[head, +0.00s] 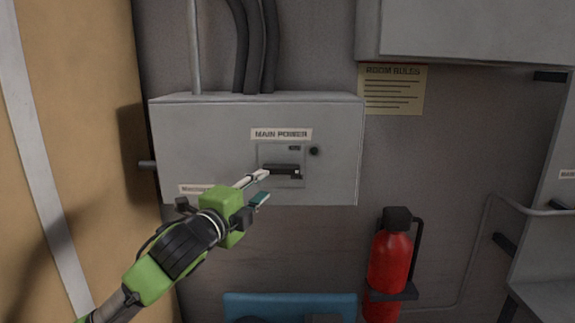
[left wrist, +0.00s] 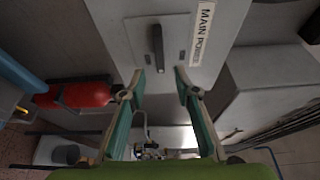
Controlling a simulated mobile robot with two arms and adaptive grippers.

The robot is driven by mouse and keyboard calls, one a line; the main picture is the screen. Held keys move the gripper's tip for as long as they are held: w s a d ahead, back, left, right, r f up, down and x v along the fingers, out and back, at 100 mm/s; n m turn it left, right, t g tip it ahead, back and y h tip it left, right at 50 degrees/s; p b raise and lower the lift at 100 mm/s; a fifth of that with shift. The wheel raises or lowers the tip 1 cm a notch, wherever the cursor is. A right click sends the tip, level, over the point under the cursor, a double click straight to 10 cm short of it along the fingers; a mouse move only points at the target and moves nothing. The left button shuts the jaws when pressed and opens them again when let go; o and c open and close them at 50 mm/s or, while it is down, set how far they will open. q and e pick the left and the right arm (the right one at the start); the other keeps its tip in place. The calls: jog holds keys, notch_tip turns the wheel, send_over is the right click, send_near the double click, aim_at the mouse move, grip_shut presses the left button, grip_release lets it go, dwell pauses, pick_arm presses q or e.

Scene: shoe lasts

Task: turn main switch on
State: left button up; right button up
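The main switch is a black handle (head: 283,170) lying horizontally on a grey plate, on the front of a grey box (head: 225,125) labelled MAIN POWER. My left gripper (head: 262,187) is open in front of the box. Its upper finger reaches near the handle's left end in the head view; its lower finger is below. In the left wrist view, the handle (left wrist: 157,48) shows ahead, between the lines of the two green-lined fingers of the left gripper (left wrist: 159,77). Nothing is held. I cannot tell whether a finger touches the handle. My right gripper is not in view.
A red fire extinguisher (head: 389,262) hangs to the lower right of the box. A room rules sign (head: 393,90) is on the wall. A larger grey cabinet (head: 470,30) is at upper right. A blue object (head: 290,304) lies below the box.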

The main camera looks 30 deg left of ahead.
aim_at(279, 171)
pick_arm(q)
jog(key=w+p, duration=0.1)
jog(key=w, duration=0.2)
jog(key=w+a+p, duration=0.1)
jog(key=w+p, duration=0.1)
jog(key=w, duration=0.2)
jog(key=w+p, duration=0.1)
jog(key=w, duration=0.3)
jog(key=shift+a+p, duration=0.35)
jog(key=shift+p, duration=0.05)
jog(key=shift+w+f, duration=0.1)
jog(key=shift+w, duration=0.35)
grip_shut()
